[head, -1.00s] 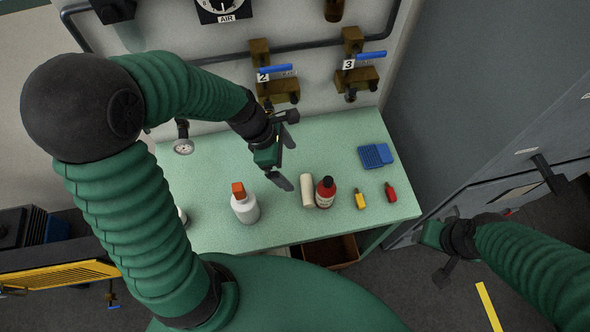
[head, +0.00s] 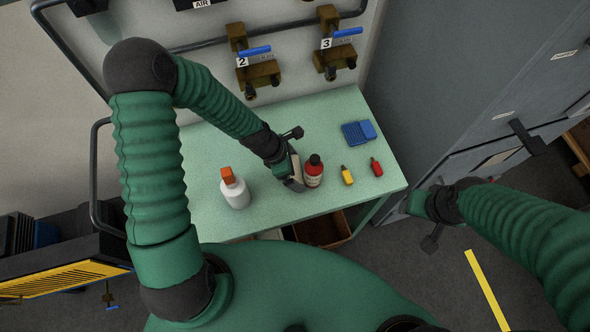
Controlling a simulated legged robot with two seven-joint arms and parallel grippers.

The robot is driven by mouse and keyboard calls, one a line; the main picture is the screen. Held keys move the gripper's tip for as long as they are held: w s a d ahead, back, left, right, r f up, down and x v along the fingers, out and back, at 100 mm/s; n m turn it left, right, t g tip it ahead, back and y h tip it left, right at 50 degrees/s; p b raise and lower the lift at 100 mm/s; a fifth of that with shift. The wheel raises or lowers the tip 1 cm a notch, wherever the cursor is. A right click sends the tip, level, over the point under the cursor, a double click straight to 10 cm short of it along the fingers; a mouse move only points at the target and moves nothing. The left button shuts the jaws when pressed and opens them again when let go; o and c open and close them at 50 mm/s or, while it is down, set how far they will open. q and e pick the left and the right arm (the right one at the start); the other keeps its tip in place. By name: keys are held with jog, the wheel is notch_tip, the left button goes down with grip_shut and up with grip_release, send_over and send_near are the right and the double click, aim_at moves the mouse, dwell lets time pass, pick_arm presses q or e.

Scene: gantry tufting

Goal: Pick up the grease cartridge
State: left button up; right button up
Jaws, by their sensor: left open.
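The grease cartridge, which I take to be the cream cylinder (head: 296,161), stands on the green bench just left of a red bottle. It is partly hidden by my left gripper (head: 298,160). My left gripper is open, with one finger on the near side of the cylinder and the other on the far side. I cannot tell whether either finger touches it. My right gripper (head: 426,220) hangs right of the bench, away from the objects; its jaw opening is unclear.
The red bottle (head: 314,172) stands close to the cylinder's right. A white bottle with an orange cap (head: 235,190) is left on the green bench (head: 260,215). Yellow (head: 347,176) and red (head: 377,168) small items and a blue case (head: 357,133) lie right. Valves (head: 255,70) are behind.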

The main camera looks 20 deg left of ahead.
pick_arm(q)
jog(key=shift+w+d+f, duration=0.1)
jog(key=shift+w+f, duration=0.15)
jog(key=shift+f, duration=0.05)
jog(key=shift+c, duration=0.3)
jog(key=shift+s+r, duration=0.1)
jog(key=shift+s, duration=0.05)
jog(key=c, duration=1.1)
